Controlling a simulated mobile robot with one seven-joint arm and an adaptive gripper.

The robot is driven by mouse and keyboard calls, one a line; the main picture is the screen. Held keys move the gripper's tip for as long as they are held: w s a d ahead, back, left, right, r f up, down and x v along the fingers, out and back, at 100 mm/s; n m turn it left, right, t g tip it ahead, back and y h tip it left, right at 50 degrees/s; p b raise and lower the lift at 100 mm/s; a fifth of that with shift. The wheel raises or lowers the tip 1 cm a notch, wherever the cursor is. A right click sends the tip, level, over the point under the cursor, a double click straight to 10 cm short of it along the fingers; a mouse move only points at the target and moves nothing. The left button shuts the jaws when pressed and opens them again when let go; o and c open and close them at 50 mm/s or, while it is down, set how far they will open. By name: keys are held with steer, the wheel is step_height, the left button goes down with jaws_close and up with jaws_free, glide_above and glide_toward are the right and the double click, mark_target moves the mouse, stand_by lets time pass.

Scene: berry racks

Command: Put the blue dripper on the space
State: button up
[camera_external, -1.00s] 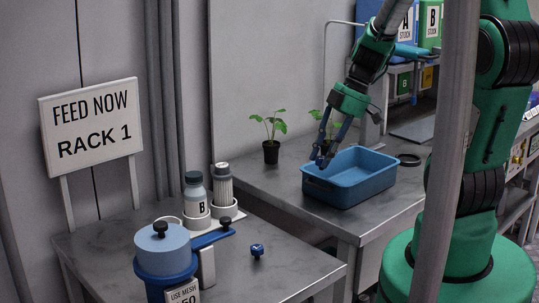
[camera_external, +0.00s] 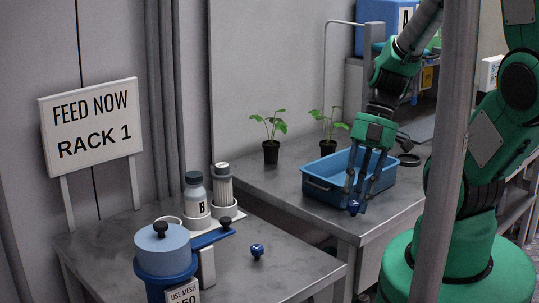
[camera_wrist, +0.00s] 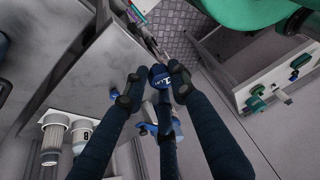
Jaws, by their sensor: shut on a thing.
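My gripper (camera_external: 360,200) is shut on a small blue dripper (camera_external: 353,207), just in front of the blue tray (camera_external: 330,199) in the external view. In the wrist view the dripper (camera_wrist: 158,77) sits between the fingertips, with white marking on its face. Its lower part is hidden by the fingers. A second small blue dripper (camera_external: 257,250) stands alone on the near grey table. It also shows in the wrist view (camera_wrist: 115,94). I cannot tell which spot is the space.
The near table (camera_external: 290,271) also holds a blue lidded container (camera_external: 163,246), a bottle marked B (camera_external: 195,196) and a white cylinder (camera_external: 222,184). A grey post (camera_external: 447,160) stands before my arm. The near table's right part is mostly clear.

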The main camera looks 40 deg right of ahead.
steer(key=shift+s+a+f+n, duration=0.15)
steer(key=shift+s+a+n, duration=0.2)
steer(key=shift+s, duration=0.4)
step_height(320, 180, down, 11)
steer(key=shift+w, duration=0.2)
steer(key=w, duration=0.5)
steer(key=w+a+f+b, duration=0.1)
steer(key=w, duration=0.4)
steer(key=w+a, duration=0.1)
steer(key=w, duration=0.4)
steer(key=shift+w+f, duration=0.15)
steer(key=shift+w, duration=0.15)
steer(key=shift+f+b, duration=0.75)
steer(key=shift+f, duration=1)
steer(key=shift+f, duration=0.15)
